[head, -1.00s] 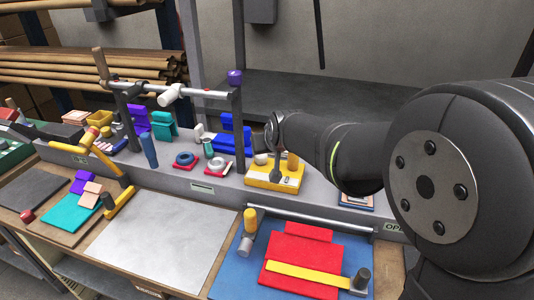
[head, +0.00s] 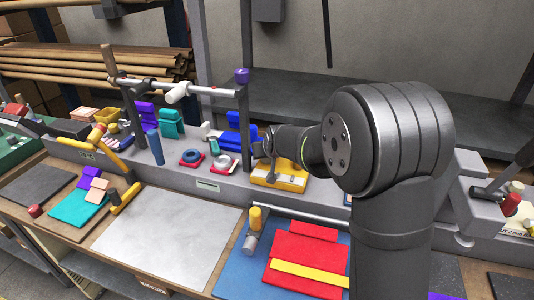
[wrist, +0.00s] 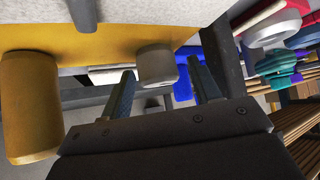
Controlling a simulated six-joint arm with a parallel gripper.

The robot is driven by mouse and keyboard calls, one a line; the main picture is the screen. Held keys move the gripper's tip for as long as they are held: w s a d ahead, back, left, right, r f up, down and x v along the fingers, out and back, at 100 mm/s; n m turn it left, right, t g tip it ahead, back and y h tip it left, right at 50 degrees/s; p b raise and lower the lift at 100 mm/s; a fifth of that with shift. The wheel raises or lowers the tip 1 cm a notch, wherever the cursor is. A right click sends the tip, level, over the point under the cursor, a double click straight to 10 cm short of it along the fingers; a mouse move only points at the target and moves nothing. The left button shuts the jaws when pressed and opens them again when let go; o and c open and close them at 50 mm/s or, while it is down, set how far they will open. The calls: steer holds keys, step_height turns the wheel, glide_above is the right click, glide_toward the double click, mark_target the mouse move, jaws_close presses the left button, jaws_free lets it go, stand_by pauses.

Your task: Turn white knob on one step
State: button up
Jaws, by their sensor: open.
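The white knob (wrist: 157,65) is a short pale cylinder standing out from a yellow base (wrist: 118,38) in the wrist view. My gripper (wrist: 161,70) is open, with one finger on each side of the knob; I cannot tell whether either finger touches it. A larger yellow knob (wrist: 28,105) stands on the same base, left of my left finger. In the head view the yellow base (head: 290,184) sits on the grey ledge, and my gripper (head: 267,152) is over it. There my gripper and wrist hide most of the knobs.
A dark post (head: 245,130) rises just left of the yellow base, carrying a bar with a white clamp (head: 177,93). Round dials (head: 221,162) and blue blocks (head: 233,138) are close by on the ledge. A red felt sheet (head: 308,255) lies in front.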

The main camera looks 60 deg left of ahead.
steer(key=c, duration=1)
steer(key=shift+m+t, duration=0.5)
steer(key=shift+m, duration=0.2)
steer(key=o, duration=1)
steer(key=v, duration=1.7)
steer(key=shift+r, duration=0.35)
